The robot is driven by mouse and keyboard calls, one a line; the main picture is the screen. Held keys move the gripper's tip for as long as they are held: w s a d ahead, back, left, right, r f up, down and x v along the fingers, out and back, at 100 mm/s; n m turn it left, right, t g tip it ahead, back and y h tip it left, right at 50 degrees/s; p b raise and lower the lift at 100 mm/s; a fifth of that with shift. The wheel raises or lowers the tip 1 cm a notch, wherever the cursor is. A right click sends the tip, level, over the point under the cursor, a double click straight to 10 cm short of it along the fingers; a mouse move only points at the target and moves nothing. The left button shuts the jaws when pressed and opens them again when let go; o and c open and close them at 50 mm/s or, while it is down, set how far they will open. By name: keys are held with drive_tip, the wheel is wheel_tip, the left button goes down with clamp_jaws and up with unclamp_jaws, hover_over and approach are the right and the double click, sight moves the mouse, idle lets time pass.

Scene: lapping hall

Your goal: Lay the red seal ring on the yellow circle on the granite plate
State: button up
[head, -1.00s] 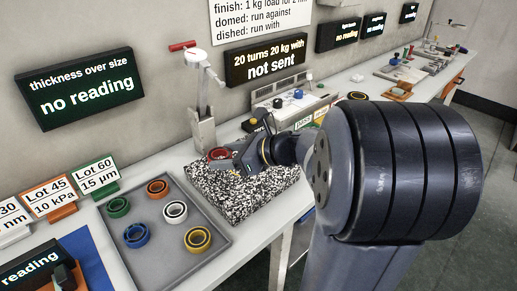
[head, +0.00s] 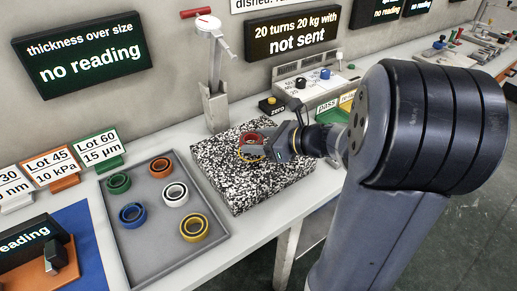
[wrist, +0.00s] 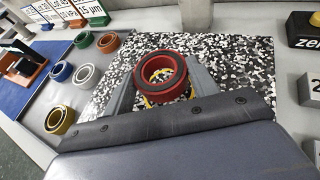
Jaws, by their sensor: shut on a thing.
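The red seal ring (wrist: 163,96) is between the two fingers of my gripper (wrist: 162,86), which is shut on it. It also shows in the head view (head: 247,138), partly hidden by my gripper (head: 257,149). The ring is over the speckled black-and-white granite plate (head: 225,181). Whether the ring touches the plate I cannot tell.
Left of the plate, a grey tray (head: 152,240) holds several rings: green, orange, white, blue and yellow. A metal stand with a red-tipped lever (head: 214,105) rises behind the plate. A zero button box (head: 271,106) and a control box (head: 310,85) stand at the back right.

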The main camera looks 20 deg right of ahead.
drive_tip(key=shift+f, duration=1.15)
drive_tip(key=shift+f+b, duration=0.25)
drive_tip(key=shift+b, duration=0.1)
drive_tip(key=o, duration=1)
drive_tip(key=shift+r, duration=0.1)
drive_tip(key=shift+s+d+r, duration=0.1)
drive_tip(key=shift+d+r, duration=0.05)
drive_tip(key=shift+r, duration=0.1)
drive_tip(key=p+v, duration=0.2)
drive_tip(key=v, duration=0.9)
drive_tip(key=shift+s+d+r, duration=0.1)
drive_tip(key=shift+s+d, duration=0.05)
drive_tip(key=shift+s, duration=0.1)
